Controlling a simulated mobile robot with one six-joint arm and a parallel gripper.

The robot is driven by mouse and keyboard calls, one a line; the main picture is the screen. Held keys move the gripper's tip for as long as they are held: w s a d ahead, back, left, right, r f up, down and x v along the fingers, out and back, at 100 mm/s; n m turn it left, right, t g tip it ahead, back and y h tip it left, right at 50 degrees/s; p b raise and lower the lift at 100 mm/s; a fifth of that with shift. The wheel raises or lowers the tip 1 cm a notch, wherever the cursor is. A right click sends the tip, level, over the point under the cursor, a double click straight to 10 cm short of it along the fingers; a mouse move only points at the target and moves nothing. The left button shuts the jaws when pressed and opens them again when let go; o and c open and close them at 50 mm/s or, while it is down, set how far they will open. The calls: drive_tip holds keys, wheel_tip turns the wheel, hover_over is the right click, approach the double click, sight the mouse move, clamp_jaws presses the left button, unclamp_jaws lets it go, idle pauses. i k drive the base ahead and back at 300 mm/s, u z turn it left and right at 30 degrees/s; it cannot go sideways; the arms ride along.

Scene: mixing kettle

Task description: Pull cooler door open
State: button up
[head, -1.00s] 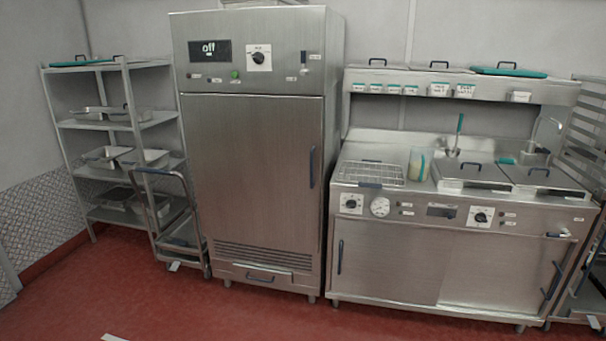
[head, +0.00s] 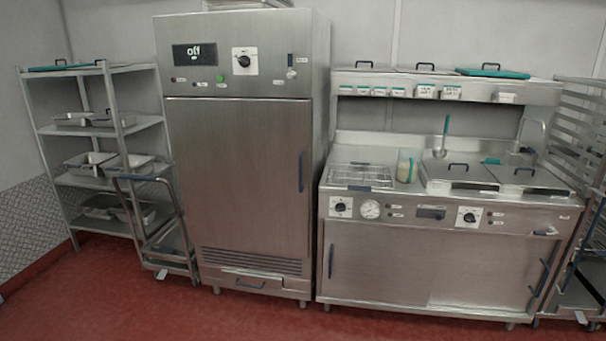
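The cooler (head: 320,90) is a tall stainless steel cabinet standing left of centre in the head view. Its door (head: 235,185) is shut. A dark vertical handle (head: 301,171) is on the door's right side. The panel above the door has a black display (head: 194,54) reading "off", a dial (head: 244,61) and a green button (head: 220,78). My gripper is not in view.
A steel counter unit (head: 385,260) with sliding doors stands close at the cooler's right. A wheeled cart (head: 165,255) and a shelf rack (head: 90,130) with metal pans stand at its left. The red floor (head: 130,305) in front is clear.

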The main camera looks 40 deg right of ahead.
sight(244, 164)
drive_tip(key=i, duration=0.9)
drive_tip(key=u, duration=0.05)
